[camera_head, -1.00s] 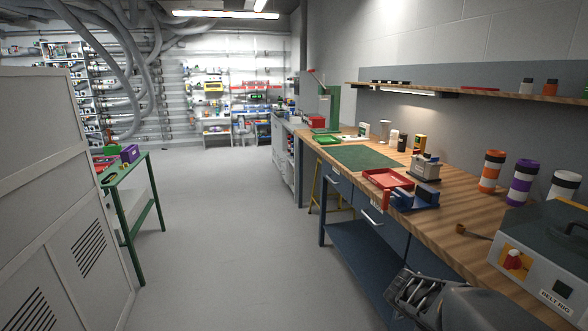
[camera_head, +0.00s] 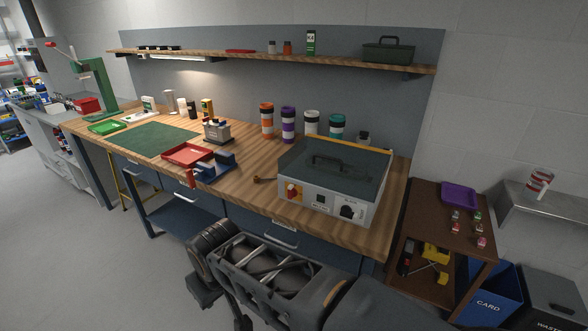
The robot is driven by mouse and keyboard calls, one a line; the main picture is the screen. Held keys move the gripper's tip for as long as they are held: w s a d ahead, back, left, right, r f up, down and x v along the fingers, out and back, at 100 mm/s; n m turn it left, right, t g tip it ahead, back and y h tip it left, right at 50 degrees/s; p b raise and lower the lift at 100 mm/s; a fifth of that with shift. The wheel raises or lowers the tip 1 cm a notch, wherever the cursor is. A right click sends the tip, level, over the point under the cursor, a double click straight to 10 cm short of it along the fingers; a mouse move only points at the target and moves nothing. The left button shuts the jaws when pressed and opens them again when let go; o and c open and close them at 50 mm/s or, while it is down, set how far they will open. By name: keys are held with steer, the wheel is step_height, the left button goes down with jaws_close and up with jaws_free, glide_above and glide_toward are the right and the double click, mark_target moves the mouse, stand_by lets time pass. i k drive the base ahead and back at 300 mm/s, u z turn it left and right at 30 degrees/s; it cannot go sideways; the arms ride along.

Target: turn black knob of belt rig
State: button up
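The belt rig (camera_head: 330,172) is a grey box with a dark, see-through-looking lid, standing on the right end of the wooden bench. Its black knob (camera_head: 347,212) is on the right of the front panel, with a pale mark on it. A red knob on a yellow plate (camera_head: 292,191) is at the panel's left, and a small dark element lies between them. My folded arm is in the foreground below the bench edge, apart from the rig. My gripper (camera_head: 212,288) seems to be at the arm's left end; its fingers cannot be made out.
On the bench (camera_head: 247,205) are a red tray (camera_head: 187,154), a blue fixture (camera_head: 214,167) and several striped canisters. A brown cart (camera_head: 441,205) stands right of the bench, beside a blue card bin (camera_head: 489,297). Open floor lies left of my arm.

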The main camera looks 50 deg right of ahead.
mark_target(347, 211)
steer(key=u, duration=0.45)
steer(key=k, duration=0.7)
steer(key=z, duration=0.95)
